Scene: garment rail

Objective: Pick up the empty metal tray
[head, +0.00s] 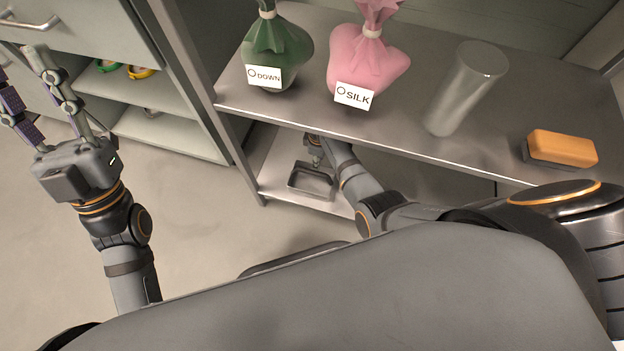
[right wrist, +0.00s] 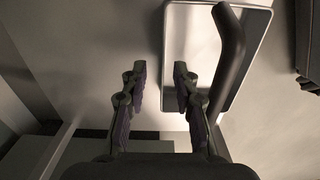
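The metal tray (head: 311,193) lies on the lower shelf, under the worktop, in the head view. In the right wrist view, the tray (right wrist: 187,104) shows a thin bright rim, a pale inside with no contents seen, and a dark bar-like handle (right wrist: 231,50) along its right side. My right gripper (right wrist: 160,70) is open, its fingers on either side of the tray's left rim in that picture; I cannot tell its height above it. In the head view my right gripper (head: 315,158) is small at the tray's far edge. My left gripper (head: 18,60) is open and empty at the far left, away from the tray.
On the worktop (head: 405,133) stand a green DOWN sack (head: 275,45), a pink SILK sack (head: 368,65), a metal cylinder (head: 465,90) and an orange-topped block (head: 562,148). The worktop overhangs my right arm. Shelves (head: 165,133) with coloured rings stand at left. Floor between is clear.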

